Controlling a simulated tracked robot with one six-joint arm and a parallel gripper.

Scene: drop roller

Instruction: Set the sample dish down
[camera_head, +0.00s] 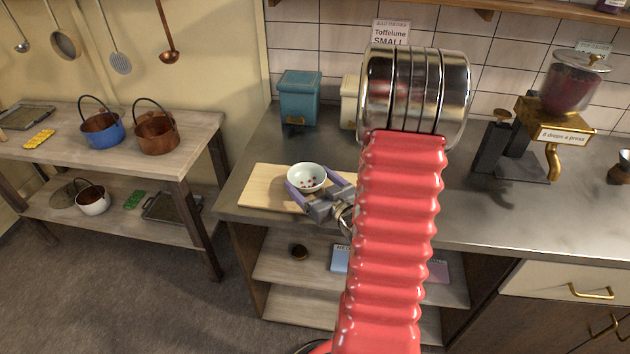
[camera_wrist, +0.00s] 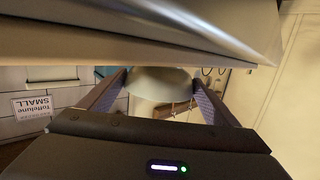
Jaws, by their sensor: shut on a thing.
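In the wrist view the pale dish (camera_wrist: 160,80) sits between the two fingers. I cannot tell whether its base touches the board. My red arm hides the right part of the board.
A blue-green canister (camera_head: 300,98) and a cream one (camera_head: 350,102) stand behind the board. A brass-and-glass dispenser (camera_head: 556,120) labelled "8 drops a press" stands at the right. The counter left of it is clear. A side table (camera_head: 190,138) with pots is at the left.

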